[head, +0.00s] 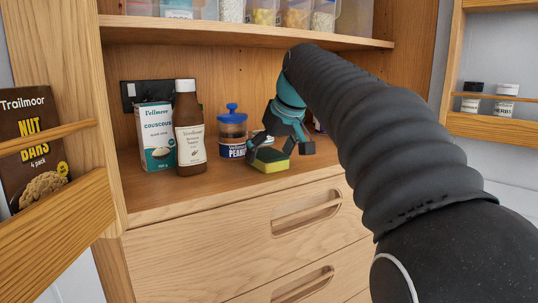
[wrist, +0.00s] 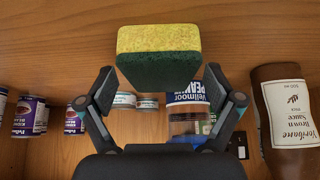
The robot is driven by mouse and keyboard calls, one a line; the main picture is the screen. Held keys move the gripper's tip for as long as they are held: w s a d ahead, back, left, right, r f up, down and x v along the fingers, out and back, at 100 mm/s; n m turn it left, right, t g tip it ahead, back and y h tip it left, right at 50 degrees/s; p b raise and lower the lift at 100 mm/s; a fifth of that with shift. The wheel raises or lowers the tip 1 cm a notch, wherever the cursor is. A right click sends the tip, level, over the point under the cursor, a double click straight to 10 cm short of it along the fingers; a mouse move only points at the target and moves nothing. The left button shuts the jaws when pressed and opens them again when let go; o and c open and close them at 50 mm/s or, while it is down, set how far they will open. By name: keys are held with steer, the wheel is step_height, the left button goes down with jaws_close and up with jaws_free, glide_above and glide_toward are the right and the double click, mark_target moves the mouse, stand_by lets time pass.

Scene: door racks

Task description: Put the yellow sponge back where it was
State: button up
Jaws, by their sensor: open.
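The yellow sponge (head: 271,160) with a dark green scouring side lies on the wooden shelf near its front edge. In the wrist view the sponge (wrist: 158,50) shows its yellow face and green side, just past my fingertips. My gripper (head: 279,146) is over the sponge in the head view. In the wrist view my gripper (wrist: 160,92) has its two fingers spread wide, with nothing held between them. Whether a fingertip touches the sponge I cannot tell.
A jar with a blue lid (head: 232,130), a brown sauce bottle (head: 189,130) and a couscous box (head: 156,136) stand left of the sponge. Several cans (wrist: 30,116) stand on the other side. Drawers (head: 245,235) are below. Open door racks flank the cabinet, the left holding a nut bars box (head: 32,145).

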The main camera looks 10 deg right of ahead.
steer(key=p+v, duration=0.1)
steer(key=v, duration=1)
steer(key=shift+r, duration=0.15)
steer(key=shift+s, duration=0.15)
steer(key=s+f+m, duration=0.1)
steer(key=s+f, duration=0.7)
steer(key=f, duration=0.3)
steer(key=s+a+f+m+h, duration=0.1)
steer(key=s+f, duration=0.7)
steer(key=f, duration=0.3)
steer(key=s+a+f+m+h, duration=0.1)
steer(key=s+f, duration=0.7)
steer(key=f, duration=0.3)
steer(key=shift+f+m+g, duration=0.25)
steer(key=shift+m+g, duration=0.05)
